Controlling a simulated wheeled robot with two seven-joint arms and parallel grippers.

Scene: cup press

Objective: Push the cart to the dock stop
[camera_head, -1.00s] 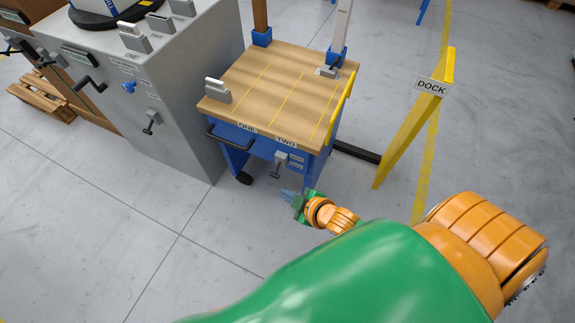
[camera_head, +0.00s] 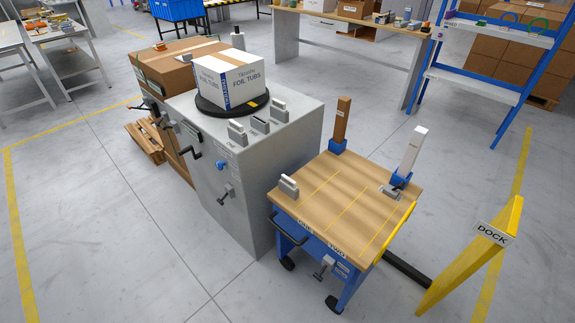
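The cart (camera_head: 345,190) has a wooden top with yellow lines, a blue frame and black casters. It stands right of the middle in the head view. A black handle (camera_head: 290,229) is on its front left side and a yellow strip runs along its right edge. The dock stop is a yellow slanted board (camera_head: 462,266) with a DOCK sign (camera_head: 492,234), right of the cart. A gap with a dark bar (camera_head: 407,269) low down lies between cart and board. Neither of my grippers is in view.
A grey cabinet (camera_head: 265,185) stands close left of the cart, carrying a white carton (camera_head: 237,80). A brown post (camera_head: 342,122) and a white post (camera_head: 412,150) stand on the cart's back edge. A wooden pallet (camera_head: 146,142) lies far left. The front left floor is clear.

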